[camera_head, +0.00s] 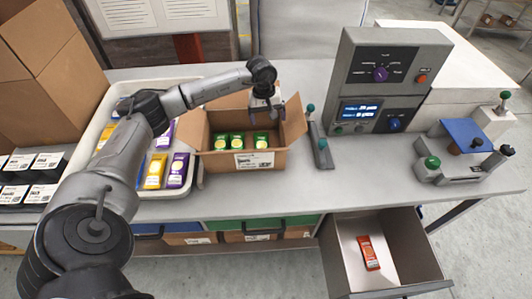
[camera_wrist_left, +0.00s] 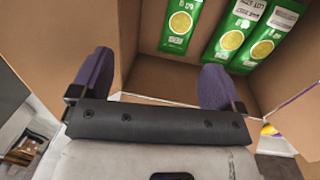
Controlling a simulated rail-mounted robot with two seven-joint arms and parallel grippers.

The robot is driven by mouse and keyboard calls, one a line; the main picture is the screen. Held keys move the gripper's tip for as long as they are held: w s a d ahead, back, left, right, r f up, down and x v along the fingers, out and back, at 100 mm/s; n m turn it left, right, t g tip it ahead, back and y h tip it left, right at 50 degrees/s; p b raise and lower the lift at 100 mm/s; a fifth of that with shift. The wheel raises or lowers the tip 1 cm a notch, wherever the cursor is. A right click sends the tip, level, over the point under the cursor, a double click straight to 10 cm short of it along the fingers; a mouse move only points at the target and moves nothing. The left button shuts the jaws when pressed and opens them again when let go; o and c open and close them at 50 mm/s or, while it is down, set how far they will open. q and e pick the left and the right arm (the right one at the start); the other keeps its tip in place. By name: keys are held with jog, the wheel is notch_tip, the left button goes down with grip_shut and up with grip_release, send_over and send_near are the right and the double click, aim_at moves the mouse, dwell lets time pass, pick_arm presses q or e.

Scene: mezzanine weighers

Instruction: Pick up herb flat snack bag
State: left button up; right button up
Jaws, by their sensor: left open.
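Three green flat snack bags (camera_head: 237,140) stand side by side inside an open cardboard box (camera_head: 215,165) on the bench; they look like the herb ones, but the name is too small to read. In the left wrist view, green bags (camera_wrist_left: 180,24) with yellow round prints show inside the box beyond the fingers. My left gripper (camera_head: 265,105) is at the back right of the box, above the bags. Its two purple fingers (camera_wrist_left: 156,80) are spread with nothing between them. My right gripper is not in view.
A white tray (camera_head: 186,195) with yellow, purple and other bags stands left of the box. A weighing console (camera_head: 390,85) and a sealing device (camera_head: 465,150) stand to the right. An open drawer (camera_head: 420,262) below holds a red bag (camera_head: 368,252).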

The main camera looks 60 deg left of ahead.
pick_arm(q)
jog(key=a+f+y, duration=0.1)
jog(key=a+f, duration=0.1)
send_over(261, 141)
jog(key=shift+g, duration=0.4)
jog(key=f, duration=0.6)
jog(key=shift+d+f+b, duration=0.1)
jog(key=shift+d+b, duration=0.3)
jog(key=shift+w+a+f, duration=0.1)
jog(key=shift+a+f, duration=0.15)
jog(key=shift+f, duration=1.35)
jog(key=shift+a+f, duration=0.2)
jog(key=shift+f, duration=1.35)
jog(key=shift+c, duration=0.4)
jog(key=c, duration=0.9)
